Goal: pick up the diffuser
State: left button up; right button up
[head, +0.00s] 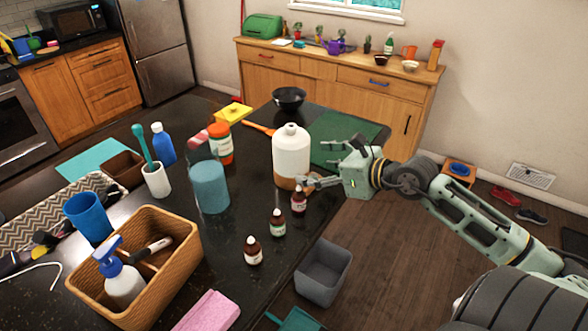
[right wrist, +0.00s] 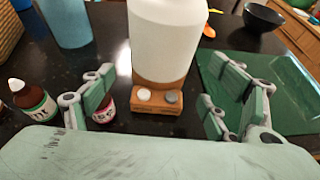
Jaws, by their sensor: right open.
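The diffuser (head: 291,152) is a white, bottle-shaped body on a wooden base, standing upright on the dark counter. In the right wrist view the diffuser (right wrist: 168,45) stands straight ahead, with two round buttons on the front of its base. My right gripper (head: 322,165) is open beside the diffuser, on its right side in the head view. In the right wrist view the fingers of my right gripper (right wrist: 165,108) are spread to either side of the diffuser's base, with nothing held between them. My left gripper is not in view.
Small dropper bottles (head: 277,223) stand near the counter edge; one is close by my right gripper's finger. A green board (head: 345,143) lies right of the diffuser. A blue cylinder (head: 209,187) and an orange-labelled jar (head: 221,145) stand left. A black bowl (head: 289,96) is behind.

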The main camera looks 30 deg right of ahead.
aim_at(305, 164)
jog(key=shift+w, duration=0.35)
jog(key=p+x, duration=0.2)
jog(key=x, duration=0.1)
jog(key=shift+w+a, duration=0.2)
jog(key=shift+w, duration=0.2)
jog(key=shift+w+a+f+p, duration=0.1)
jog(key=shift+w+f+p, duration=0.15)
jog(key=shift+w+p, duration=0.1)
jog(key=shift+c, duration=1.1)
jog(key=shift+f, duration=0.1)
jog(key=c, duration=1.1)
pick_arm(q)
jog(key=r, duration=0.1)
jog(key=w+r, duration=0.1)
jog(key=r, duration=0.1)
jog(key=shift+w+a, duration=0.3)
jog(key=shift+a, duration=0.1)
pick_arm(e)
jog(key=shift+c, duration=0.3)
